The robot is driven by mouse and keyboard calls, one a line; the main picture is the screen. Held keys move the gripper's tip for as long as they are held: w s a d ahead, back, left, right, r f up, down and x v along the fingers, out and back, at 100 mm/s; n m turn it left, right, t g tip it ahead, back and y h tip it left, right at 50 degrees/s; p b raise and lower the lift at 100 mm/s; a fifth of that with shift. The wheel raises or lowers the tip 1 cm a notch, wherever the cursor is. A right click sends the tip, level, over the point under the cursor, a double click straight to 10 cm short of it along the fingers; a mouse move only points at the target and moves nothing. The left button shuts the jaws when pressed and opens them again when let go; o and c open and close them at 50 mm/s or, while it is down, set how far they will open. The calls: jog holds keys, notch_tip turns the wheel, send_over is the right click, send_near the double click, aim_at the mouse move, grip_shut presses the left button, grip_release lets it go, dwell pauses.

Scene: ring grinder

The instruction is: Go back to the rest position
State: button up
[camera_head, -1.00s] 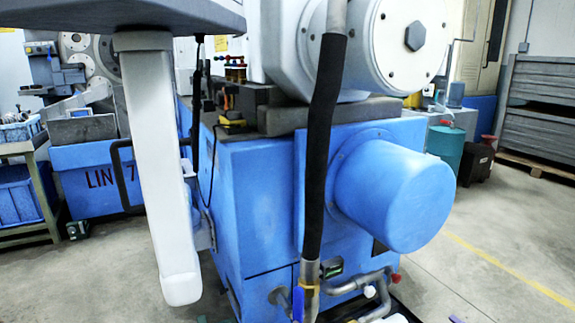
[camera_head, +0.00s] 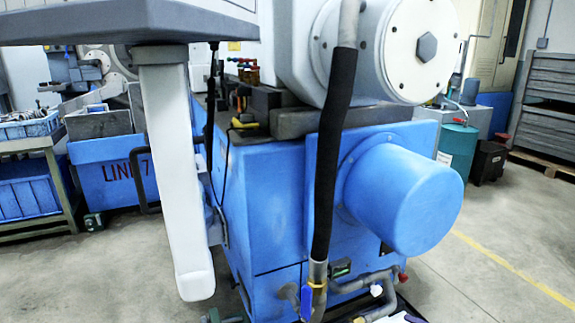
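My gripper is not in view, and no part of my arm can be made out for sure. The blue grinder (camera_head: 262,190) stands close in front, with a large blue cylinder (camera_head: 404,200) on its side and a white round housing (camera_head: 425,47) above. A black hose (camera_head: 333,150) runs down its front to a pipe with a blue valve handle (camera_head: 307,303). No marked rest position shows.
A grey panel (camera_head: 120,22) and a white post (camera_head: 176,175) fill the near left. Blue crates (camera_head: 25,190) on a rack stand left. A teal drum (camera_head: 457,152) and grey shelving (camera_head: 550,85) stand back right. Floor (camera_head: 485,255) is open at right.

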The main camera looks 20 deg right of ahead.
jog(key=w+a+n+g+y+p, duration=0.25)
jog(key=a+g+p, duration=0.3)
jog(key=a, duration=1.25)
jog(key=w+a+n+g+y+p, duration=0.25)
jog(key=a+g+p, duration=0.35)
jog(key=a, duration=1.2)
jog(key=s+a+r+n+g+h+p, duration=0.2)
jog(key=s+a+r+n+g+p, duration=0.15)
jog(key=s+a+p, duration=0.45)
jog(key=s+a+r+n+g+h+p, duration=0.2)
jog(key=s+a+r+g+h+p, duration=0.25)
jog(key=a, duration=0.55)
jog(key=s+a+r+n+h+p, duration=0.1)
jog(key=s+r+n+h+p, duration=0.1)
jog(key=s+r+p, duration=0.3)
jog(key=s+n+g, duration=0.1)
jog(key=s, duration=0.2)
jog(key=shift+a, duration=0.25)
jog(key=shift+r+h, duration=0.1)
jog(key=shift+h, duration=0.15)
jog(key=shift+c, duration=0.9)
